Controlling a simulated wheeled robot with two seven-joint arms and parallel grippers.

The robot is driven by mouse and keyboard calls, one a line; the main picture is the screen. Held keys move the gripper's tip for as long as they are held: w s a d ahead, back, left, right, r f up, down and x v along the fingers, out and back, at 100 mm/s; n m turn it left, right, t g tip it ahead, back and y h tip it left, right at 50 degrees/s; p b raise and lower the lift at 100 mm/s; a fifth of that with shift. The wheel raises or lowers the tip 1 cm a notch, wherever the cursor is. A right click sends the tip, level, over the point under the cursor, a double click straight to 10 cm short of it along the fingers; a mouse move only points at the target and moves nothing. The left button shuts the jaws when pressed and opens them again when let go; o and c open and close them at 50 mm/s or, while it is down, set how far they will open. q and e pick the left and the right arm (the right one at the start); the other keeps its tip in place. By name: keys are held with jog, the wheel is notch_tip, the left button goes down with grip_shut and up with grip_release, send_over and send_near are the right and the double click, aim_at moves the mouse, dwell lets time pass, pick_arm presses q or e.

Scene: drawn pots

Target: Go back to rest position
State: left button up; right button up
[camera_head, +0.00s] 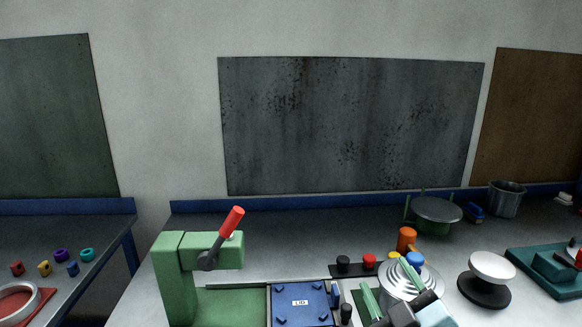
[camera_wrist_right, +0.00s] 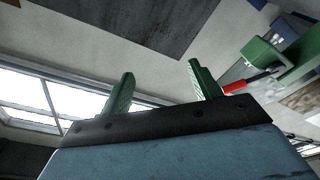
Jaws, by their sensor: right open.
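My right gripper (camera_head: 384,273) is at the lower right of the head view, over the worktop and in front of a silver domed lid or pot with a blue knob (camera_head: 415,259). Its two green fingers stand apart. In the right wrist view the open gripper (camera_wrist_right: 161,70) has nothing between its fingers, only wall behind. My left gripper is not in the head view.
A green press with a red handle (camera_head: 232,220) stands left of the gripper, beside a blue plate marked LID (camera_head: 300,303). Red and black knobs (camera_head: 357,263), an orange cylinder (camera_head: 406,239) and a white-topped black stand (camera_head: 491,268) are close by. The worktop's back middle is clear.

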jog(key=s+d+f+m+g+h, duration=0.25)
jog(key=s+f+g, duration=0.2)
jog(key=f, duration=0.35)
jog(key=s+d+f+m+g+h, duration=0.1)
jog(key=s+d+f+m+g, duration=0.3)
jog(key=f, duration=0.3)
jog(key=s+a+f+m+g, duration=0.1)
jog(key=s+f+g, duration=0.3)
jog(key=s, duration=0.4)
jog(key=s+f+g, duration=0.3)
jog(key=s+f, duration=0.1)
jog(key=s, duration=0.5)
notch_tip(320, 180, down, 26)
jog(key=g+b, duration=0.1)
jog(key=b, duration=0.2)
jog(key=s+d+f+g+b, duration=0.1)
jog(key=s+d+f+b, duration=0.1)
jog(key=s+f, duration=1.5)
notch_tip(320, 180, down, 2)
jog(key=shift+s+d+g, duration=0.35)
jog(key=shift+d, duration=0.1)
jog(key=shift+y, duration=0.25)
